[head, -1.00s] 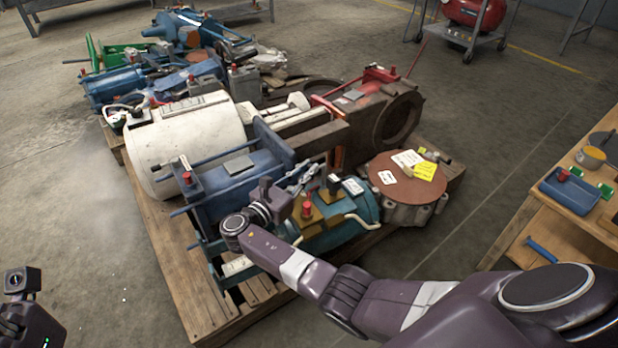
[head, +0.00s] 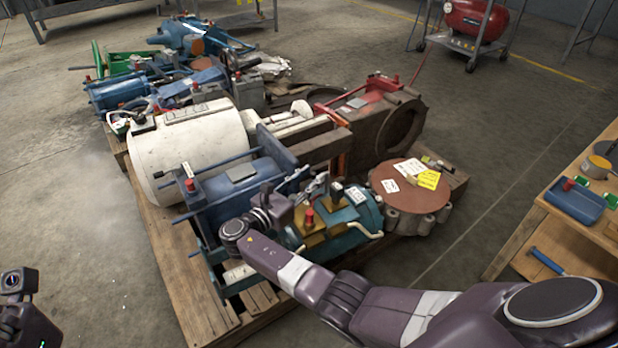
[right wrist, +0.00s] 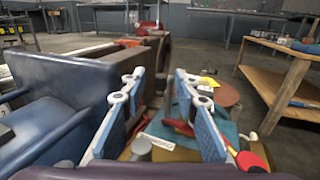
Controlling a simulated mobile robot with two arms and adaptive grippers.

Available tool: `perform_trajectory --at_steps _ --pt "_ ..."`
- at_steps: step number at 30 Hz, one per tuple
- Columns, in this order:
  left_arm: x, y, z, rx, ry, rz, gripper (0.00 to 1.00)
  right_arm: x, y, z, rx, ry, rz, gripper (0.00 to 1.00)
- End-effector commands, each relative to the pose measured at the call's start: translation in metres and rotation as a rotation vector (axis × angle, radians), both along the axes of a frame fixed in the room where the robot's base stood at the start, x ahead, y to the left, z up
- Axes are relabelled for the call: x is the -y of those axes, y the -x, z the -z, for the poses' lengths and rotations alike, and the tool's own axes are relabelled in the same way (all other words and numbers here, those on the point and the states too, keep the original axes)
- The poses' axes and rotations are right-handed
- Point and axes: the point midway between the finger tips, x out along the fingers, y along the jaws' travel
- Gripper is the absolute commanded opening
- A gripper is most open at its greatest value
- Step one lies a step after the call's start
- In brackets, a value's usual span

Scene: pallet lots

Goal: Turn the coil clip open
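My right gripper (head: 316,186) is over the teal pump unit (head: 350,238) on the near part of the wooden pallet (head: 200,300). In the right wrist view, its two blue-padded fingers (right wrist: 158,92) stand apart with a clear gap and nothing held. The unit carries a brass-coloured block (head: 318,232), a red knob (head: 309,217) and a black-topped part. A red part (right wrist: 250,161) and a grey rounded knob (right wrist: 141,148) show below the fingers in the wrist view. I cannot tell which small part is the coil clip. Only part of my left arm shows at the lower left.
A blue machine frame (head: 240,185) and a white cylinder (head: 185,140) stand left of the gripper. A round rust-topped flange (head: 408,183) with labels sits right. A wooden bench (head: 525,222) with a blue tray (head: 575,200) is further right. Floor between is clear.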

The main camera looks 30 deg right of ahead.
Motion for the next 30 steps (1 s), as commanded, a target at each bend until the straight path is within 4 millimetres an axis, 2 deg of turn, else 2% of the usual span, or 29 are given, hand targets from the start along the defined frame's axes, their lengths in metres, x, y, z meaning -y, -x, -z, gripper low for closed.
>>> perform_trajectory --at_steps 5,15,19,24,30 --pt "0.0 0.0 0.0 0.0 0.0 0.0 0.3 -0.013 0.005 0.001 -0.001 -0.002 -0.002 0.28" --pt "0.0 0.0 0.0 0.0 0.0 0.0 0.3 -0.079 0.03 0.001 -0.002 -0.001 -0.003 0.28" --pt "0.0 0.0 0.0 0.0 0.0 0.0 0.3 -0.098 0.038 0.001 -0.002 -0.002 -0.002 0.28" --pt "0.0 0.0 0.0 0.0 0.0 0.0 0.3 -0.11 0.043 0.0 0.0 0.0 -0.001 0.28" --pt "0.0 0.0 0.0 0.0 0.0 0.0 0.3 -0.112 0.044 0.0 0.0 0.0 -0.001 0.28"
